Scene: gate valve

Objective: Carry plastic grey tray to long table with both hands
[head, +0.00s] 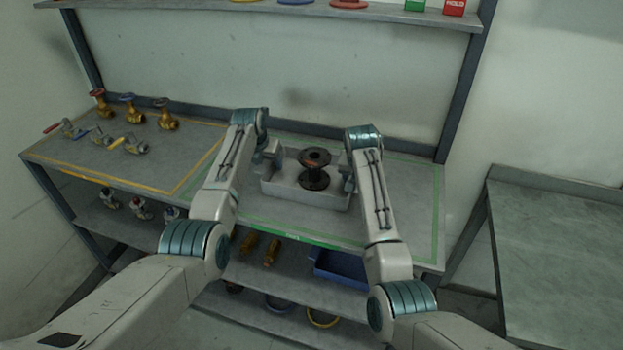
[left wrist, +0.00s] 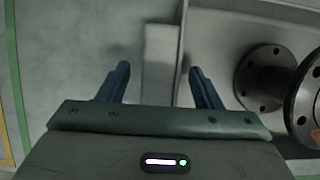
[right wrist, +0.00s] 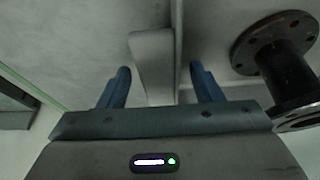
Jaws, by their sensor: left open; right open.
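The grey plastic tray (head: 304,197) sits on the workbench inside a green outline, with a dark flanged spool (head: 315,169) standing in it. My left gripper (head: 268,158) is at the tray's left end. In the left wrist view its open fingers (left wrist: 156,85) stand on either side of the tray's end rim (left wrist: 160,60), apart from it. My right gripper (head: 347,173) is at the tray's right end. In the right wrist view its open fingers (right wrist: 157,88) likewise straddle the other end rim (right wrist: 153,60). A grey-green table (head: 565,250) stands at the right.
Brass valves (head: 130,108) and smaller lever valves (head: 100,135) stand in a yellow outline on the bench's left. A shelf (head: 290,10) runs above. Below are a blue bin (head: 340,269) and brass parts (head: 260,247). The right table's visible top is bare.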

